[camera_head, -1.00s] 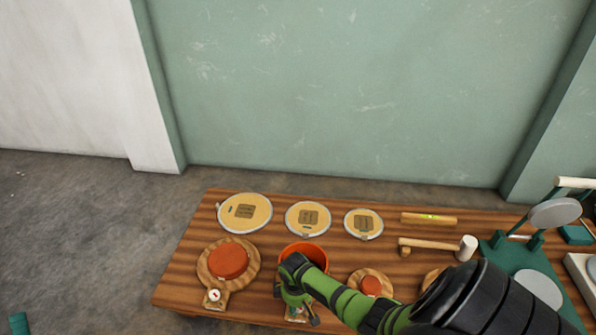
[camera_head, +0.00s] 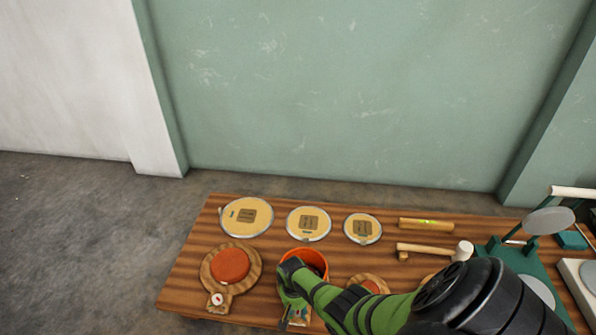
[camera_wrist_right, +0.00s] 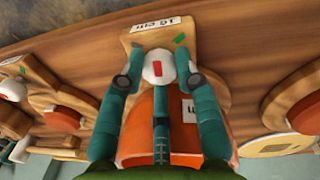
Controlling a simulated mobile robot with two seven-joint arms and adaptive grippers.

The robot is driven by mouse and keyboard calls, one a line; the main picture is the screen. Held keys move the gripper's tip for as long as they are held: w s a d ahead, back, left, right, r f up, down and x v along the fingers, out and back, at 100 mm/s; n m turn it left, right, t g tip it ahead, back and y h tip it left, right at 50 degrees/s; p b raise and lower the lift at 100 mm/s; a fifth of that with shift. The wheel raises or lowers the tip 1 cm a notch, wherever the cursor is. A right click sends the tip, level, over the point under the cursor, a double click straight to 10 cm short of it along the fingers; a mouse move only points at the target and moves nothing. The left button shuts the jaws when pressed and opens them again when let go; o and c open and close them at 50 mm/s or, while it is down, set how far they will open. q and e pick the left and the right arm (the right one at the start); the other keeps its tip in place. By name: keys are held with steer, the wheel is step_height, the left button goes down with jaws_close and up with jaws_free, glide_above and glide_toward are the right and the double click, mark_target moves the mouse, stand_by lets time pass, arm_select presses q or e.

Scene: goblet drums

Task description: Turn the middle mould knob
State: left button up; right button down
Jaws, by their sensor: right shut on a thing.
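The middle mould is an orange tub (camera_head: 318,256) on a wooden board, partly hidden by my right arm in the head view. In the right wrist view its knob (camera_wrist_right: 158,68) is white with a red mark, in front of the orange tub (camera_wrist_right: 160,110) on the board (camera_wrist_right: 150,28) labelled "16 cm". My right gripper (camera_head: 288,312) is at the board's front end. In the wrist view the right gripper (camera_wrist_right: 159,60) has a teal finger on each side of the knob and is shut on it. My left gripper is not in view.
A larger mould (camera_head: 230,266) with its own knob (camera_head: 217,299) stands to the left, and a smaller one (camera_head: 369,287) to the right. Three round drumheads (camera_head: 308,238) lie behind. A mallet (camera_head: 435,251) and a green stand (camera_head: 498,251) are farther right.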

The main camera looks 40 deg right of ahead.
steer(key=shift+s+m, duration=0.15)
steer(key=shift+m, duration=0.75)
steer(key=m, duration=0.2)
steer(key=shift+m, duration=0.4)
steer(key=m, duration=0.3)
steer(key=shift+f, duration=0.1)
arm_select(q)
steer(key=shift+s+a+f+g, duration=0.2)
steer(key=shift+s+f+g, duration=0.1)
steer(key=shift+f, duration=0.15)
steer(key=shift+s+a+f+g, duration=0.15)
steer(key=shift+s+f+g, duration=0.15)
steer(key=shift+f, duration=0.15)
arm_select(e)
steer(key=shift+m+y, duration=0.3)
steer(key=shift+m, duration=1.1)
steer(key=shift+a+g, duration=0.1)
steer(key=shift+g, duration=0.2)
steer(key=c, duration=0.9)
jaws_free()
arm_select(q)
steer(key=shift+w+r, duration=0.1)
